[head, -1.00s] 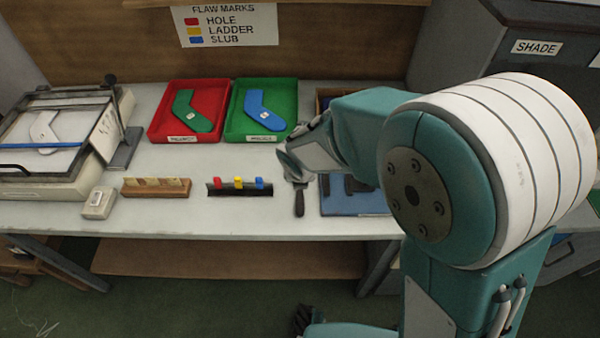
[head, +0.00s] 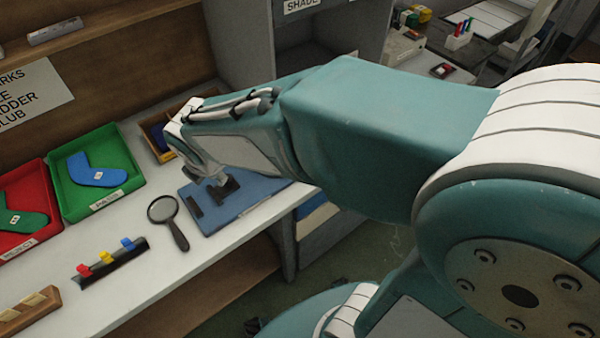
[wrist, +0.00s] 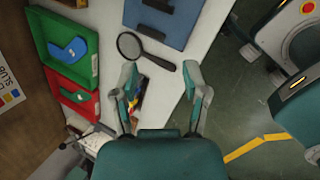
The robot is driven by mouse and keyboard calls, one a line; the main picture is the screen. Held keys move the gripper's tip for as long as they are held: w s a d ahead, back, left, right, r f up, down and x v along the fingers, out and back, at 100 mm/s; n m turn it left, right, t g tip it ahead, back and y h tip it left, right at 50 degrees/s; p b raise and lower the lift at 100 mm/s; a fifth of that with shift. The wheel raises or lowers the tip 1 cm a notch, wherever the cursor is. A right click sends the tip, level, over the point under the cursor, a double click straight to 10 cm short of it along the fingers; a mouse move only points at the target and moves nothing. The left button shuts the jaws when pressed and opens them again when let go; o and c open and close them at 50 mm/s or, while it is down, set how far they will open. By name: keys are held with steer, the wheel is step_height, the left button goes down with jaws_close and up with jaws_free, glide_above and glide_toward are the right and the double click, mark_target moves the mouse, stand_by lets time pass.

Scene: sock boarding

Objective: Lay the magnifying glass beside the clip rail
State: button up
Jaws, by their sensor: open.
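The magnifying glass (head: 178,234), with a dark rim and dark handle, lies flat on the white table. The black clip rail (head: 118,264), holding red, yellow and blue clips, lies to its left in the head view with a bare gap between them. In the wrist view the glass (wrist: 129,46) lies beyond my open fingers (wrist: 160,70), its handle pointing toward the right finger. Part of the rail shows between the fingers, beside the left one. In the head view my gripper (head: 214,179) is over the blue board, to the right of the glass, and looks empty.
The blue board (head: 247,208) with black pieces lies right of the glass. Green (head: 67,208) and red (head: 52,230) trays with sock shapes stand behind the rail. A wooden box (head: 152,143) stands behind the board. A wooden block (head: 35,308) is at left. The table's front edge is near.

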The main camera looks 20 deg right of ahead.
steer(key=s+d+r+m, duration=0.3)
steer(key=s+d+m, duration=0.3)
steer(key=m, duration=0.6)
steer(key=s+d+r+m, duration=0.4)
steer(key=s+d+m, duration=0.3)
steer(key=m, duration=0.5)
steer(key=shift+s+d+r+t, duration=0.15)
steer(key=shift+s+d+t, duration=0.05)
steer(key=shift+s+t, duration=0.2)
steer(key=shift+a, duration=0.15)
